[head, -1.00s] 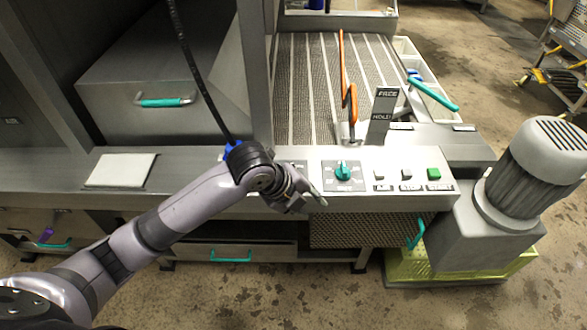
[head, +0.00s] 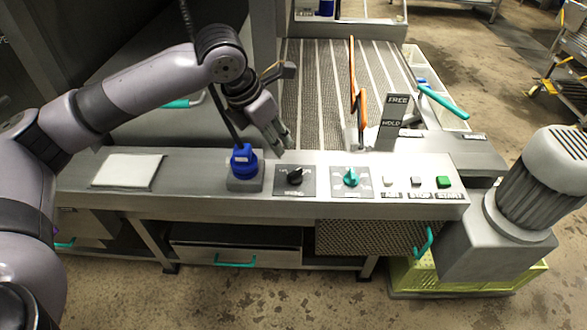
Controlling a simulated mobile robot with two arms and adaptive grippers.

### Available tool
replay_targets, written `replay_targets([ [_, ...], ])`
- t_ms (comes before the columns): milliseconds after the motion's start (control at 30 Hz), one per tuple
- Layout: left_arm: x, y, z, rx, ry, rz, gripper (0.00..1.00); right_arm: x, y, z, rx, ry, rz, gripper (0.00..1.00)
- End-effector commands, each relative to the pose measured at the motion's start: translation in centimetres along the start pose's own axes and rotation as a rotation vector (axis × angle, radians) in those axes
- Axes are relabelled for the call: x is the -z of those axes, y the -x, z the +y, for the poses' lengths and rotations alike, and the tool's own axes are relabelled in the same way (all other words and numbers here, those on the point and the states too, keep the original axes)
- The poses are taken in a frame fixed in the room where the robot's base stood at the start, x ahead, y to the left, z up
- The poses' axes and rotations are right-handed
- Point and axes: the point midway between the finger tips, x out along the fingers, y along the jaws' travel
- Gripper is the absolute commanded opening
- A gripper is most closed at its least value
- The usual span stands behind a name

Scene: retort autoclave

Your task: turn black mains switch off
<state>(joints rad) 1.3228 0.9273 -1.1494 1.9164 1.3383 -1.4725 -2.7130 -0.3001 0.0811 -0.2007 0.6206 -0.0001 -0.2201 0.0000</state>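The black mains switch (head: 295,177) is a black rotary knob on a dark grey plate, set on the light control panel. The label under it is too small to read. My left gripper (head: 284,146) hangs above and slightly left of the knob, apart from it, with its fingers pointing down toward the panel. Its fingers look close together, but I cannot tell whether they are shut. It holds nothing that I can see. My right gripper is not in view.
A blue-topped fitting (head: 243,160) stands left of the switch. A teal knob (head: 351,178) and several buttons, including a green one (head: 443,182), lie to the right. An orange-handled lever (head: 361,108) and FREE/HOLD plate (head: 392,122) rise behind.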

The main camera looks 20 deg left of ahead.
Motion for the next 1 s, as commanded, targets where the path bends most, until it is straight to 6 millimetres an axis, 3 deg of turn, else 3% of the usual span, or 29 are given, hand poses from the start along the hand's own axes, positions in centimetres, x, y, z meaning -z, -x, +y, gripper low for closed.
replay_targets([
  [400, 0.1, -9.3, -0.1, 0.001, 0.002, 0.003, 0.32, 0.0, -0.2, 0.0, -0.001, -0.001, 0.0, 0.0],
  [600, 0.0, -12.8, -0.1, 0.001, 0.001, 0.001, 0.32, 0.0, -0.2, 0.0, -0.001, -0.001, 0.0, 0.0],
  [800, 0.0, -14.7, -0.1, 0.0, 0.002, 0.001, 0.32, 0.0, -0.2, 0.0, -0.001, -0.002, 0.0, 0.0],
  [1000, 0.0, -15.0, -0.1, 0.0, 0.001, -0.001, 0.32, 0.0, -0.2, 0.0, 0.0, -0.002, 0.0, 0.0],
])
